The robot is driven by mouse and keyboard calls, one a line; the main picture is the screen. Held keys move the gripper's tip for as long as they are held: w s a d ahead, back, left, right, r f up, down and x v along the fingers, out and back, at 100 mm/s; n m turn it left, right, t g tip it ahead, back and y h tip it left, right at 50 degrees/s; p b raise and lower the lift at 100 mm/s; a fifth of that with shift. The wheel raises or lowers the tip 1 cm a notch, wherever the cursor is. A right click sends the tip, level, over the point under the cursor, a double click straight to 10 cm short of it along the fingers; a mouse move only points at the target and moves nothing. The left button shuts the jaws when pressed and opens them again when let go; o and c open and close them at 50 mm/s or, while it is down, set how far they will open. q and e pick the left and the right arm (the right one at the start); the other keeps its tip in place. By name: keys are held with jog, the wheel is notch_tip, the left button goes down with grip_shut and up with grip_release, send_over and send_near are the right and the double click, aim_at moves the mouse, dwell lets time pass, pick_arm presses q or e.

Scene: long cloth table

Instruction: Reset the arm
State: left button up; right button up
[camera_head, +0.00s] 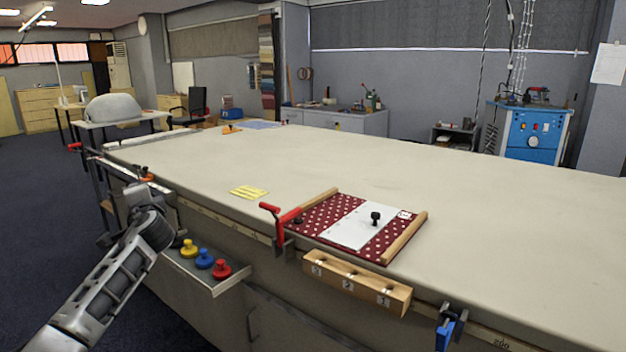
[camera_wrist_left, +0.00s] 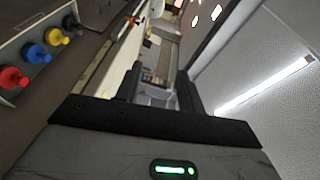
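My left arm comes in from the left in the head view, raised beside the near left side of the table. Its gripper (camera_head: 143,178) is by the table's left end, small and partly hidden by the wrist. In the left wrist view the two dark fingers of the left gripper (camera_wrist_left: 160,85) stand apart with nothing seen between them. My right arm and gripper are not in view.
The long cloth table (camera_head: 480,210) is mostly bare. A red dotted mat (camera_head: 313,213), red clamp (camera_head: 285,218), numbered wooden block (camera_head: 355,284) and blue clamp (camera_head: 446,328) line its near edge. Yellow (camera_head: 188,249), blue (camera_head: 204,260) and red (camera_head: 222,270) knobs sit on a side shelf.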

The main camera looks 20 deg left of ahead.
pick_arm(q)
jog(key=w+d+n+t+h, duration=0.3)
jog(key=w+d+t+h, duration=0.35)
jog(key=d+h, duration=0.3)
jog(key=s+d+f+m+g+h, duration=0.1)
jog(key=s+d+f+h, duration=0.15)
jog(key=d+f, duration=0.55)
jog(key=s+d+f+m+g+h, duration=0.1)
jog(key=s+d+f, duration=0.2)
jog(key=d+f, duration=0.5)
jog(key=s+d+f+g+h, duration=0.2)
jog(key=s+d+f+h, duration=0.1)
jog(key=s+d+f, duration=0.75)
jog(key=s+d+f+n+g, duration=0.1)
jog(key=s+d, duration=0.4)
jog(key=s, duration=0.3)
jog(key=s+d+f+n+g+h, duration=0.1)
jog(key=s+d+f, duration=0.1)
jog(key=s+d, duration=0.3)
jog(key=s, duration=0.4)
jog(key=shift+s+f+h, duration=0.25)
jog(key=shift+s+h, duration=0.05)
